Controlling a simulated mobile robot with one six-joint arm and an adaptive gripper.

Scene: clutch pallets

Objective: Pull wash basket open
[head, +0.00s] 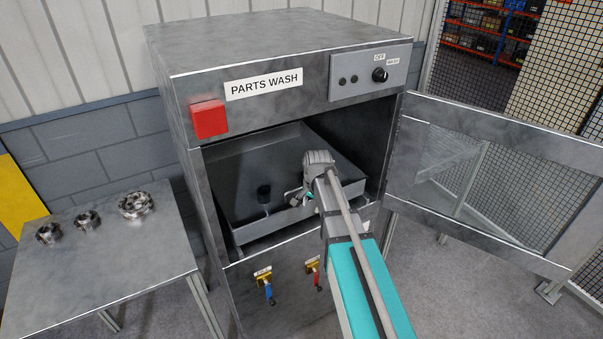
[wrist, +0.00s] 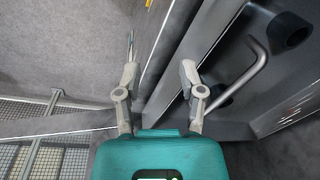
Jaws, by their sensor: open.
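The wash basket (head: 225,185) is a grey, shallow tray inside the open parts washer. Its front edge is close to the opening. My gripper (head: 296,196) is at the basket's front, right of its middle, and my arm partly covers that area. In the wrist view my gripper (wrist: 159,72) is open with its two fingers apart, and a grey panel edge shows beyond them. A bent metal bar like a handle (wrist: 247,76) is right of the right finger, not between the fingers. I cannot tell whether the finger touches it.
The washer door (head: 490,180) stands open at right. A red button (head: 210,119) and a control panel (head: 369,73) are above the opening. Blue (head: 268,292) and red-handled valves (head: 316,277) are below. A side table (head: 110,270) at left holds metal parts. A mesh fence is behind the door.

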